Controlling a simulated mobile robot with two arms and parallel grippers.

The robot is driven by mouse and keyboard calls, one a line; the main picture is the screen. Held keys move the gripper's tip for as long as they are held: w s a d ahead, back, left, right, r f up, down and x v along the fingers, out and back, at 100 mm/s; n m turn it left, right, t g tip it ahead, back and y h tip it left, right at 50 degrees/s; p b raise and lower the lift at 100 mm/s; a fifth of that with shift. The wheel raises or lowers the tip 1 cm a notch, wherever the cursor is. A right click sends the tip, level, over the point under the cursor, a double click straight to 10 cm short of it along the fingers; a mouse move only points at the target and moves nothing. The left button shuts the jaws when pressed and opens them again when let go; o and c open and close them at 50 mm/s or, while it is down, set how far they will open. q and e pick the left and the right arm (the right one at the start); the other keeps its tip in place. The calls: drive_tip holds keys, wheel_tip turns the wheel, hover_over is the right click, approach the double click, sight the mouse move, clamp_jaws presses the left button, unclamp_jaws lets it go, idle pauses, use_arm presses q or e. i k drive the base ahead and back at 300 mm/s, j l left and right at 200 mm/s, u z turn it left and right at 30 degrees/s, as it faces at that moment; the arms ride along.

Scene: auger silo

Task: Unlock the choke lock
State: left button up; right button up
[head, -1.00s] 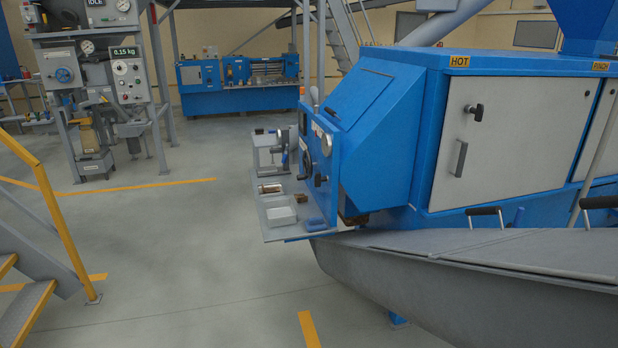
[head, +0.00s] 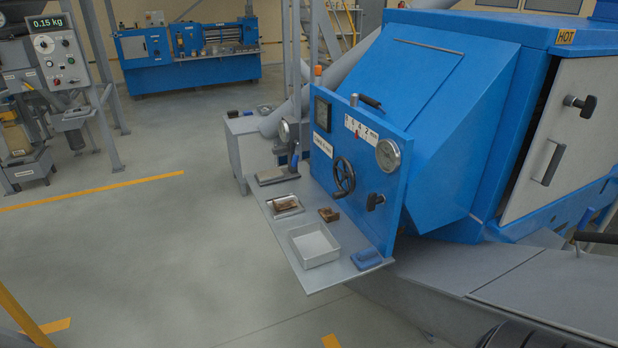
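The blue control panel (head: 365,150) stands upright at the front end of the blue machine in the head view. It carries a black handwheel (head: 344,177), a black T-shaped knob (head: 376,201) to its lower right, a round gauge (head: 388,154) and a white numbered scale (head: 361,131). A black lever handle (head: 370,101) sits at the top edge. A white label on the panel is too small to read. I cannot tell which of these parts is the choke lock or its state. Neither of my grippers is in view.
A grey shelf (head: 325,278) juts out below the panel, holding a metal tray (head: 313,246), a blue block (head: 366,259) and small brown pieces. A white machine door (head: 565,140) with a handle is at right. The grey floor (head: 150,250) left of the shelf is clear.

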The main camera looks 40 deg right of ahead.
sight(373, 199)
drive_tip(key=i+j+z, duration=0.2)
drive_tip(key=i, duration=0.45)
drive_tip(key=i+j+z, duration=0.2)
drive_tip(key=i, duration=0.45)
drive_tip(key=l, duration=0.15)
